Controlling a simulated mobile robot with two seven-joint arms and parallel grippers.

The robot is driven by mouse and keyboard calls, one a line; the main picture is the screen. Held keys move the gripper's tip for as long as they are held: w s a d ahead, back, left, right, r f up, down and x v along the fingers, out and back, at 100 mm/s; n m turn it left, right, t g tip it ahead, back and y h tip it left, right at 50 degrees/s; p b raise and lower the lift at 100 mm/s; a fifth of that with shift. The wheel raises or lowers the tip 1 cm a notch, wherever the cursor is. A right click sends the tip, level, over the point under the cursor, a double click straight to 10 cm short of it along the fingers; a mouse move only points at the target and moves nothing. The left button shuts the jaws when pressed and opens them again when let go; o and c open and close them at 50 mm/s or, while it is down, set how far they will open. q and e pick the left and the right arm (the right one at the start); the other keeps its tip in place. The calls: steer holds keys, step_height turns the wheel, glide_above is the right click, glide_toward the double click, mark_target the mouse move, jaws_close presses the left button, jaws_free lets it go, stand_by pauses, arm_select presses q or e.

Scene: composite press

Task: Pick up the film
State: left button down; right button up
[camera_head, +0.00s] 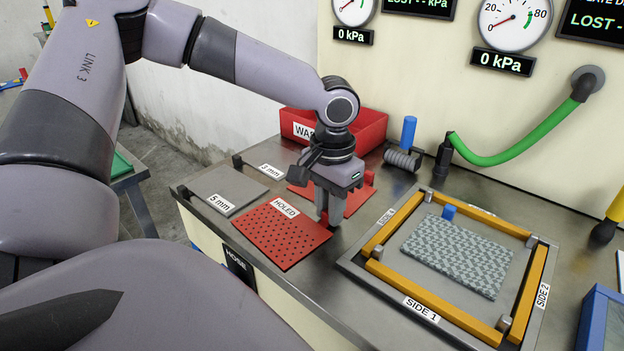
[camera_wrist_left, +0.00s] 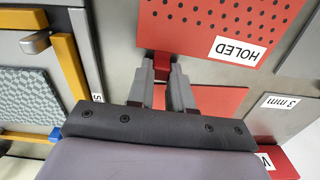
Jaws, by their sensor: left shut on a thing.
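A red film sheet with rows of small holes, labelled HOLED (camera_head: 283,236), lies flat on the metal bench. It also shows at the top of the left wrist view (camera_wrist_left: 190,22). A second red sheet without visible holes (camera_head: 355,200) lies behind it, partly hidden by my gripper; it shows in the left wrist view too (camera_wrist_left: 215,101). My left gripper (camera_head: 328,219) points down at the holed film's right corner. In the left wrist view its fingers (camera_wrist_left: 168,74) are shut on a small red tab at that film's edge. My right gripper is not in view.
Grey plates labelled 5 mm (camera_head: 222,188) and 3 mm (camera_head: 262,163) lie at left. A red bin (camera_head: 370,130) stands behind. A yellow-barred frame (camera_head: 420,300) surrounds a grey patterned sheet (camera_head: 457,255) at right. A green hose (camera_head: 510,158) hangs from the panel.

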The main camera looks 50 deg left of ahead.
arm_select(q)
step_height(320, 180, up, 20)
steer(key=p, duration=0.3)
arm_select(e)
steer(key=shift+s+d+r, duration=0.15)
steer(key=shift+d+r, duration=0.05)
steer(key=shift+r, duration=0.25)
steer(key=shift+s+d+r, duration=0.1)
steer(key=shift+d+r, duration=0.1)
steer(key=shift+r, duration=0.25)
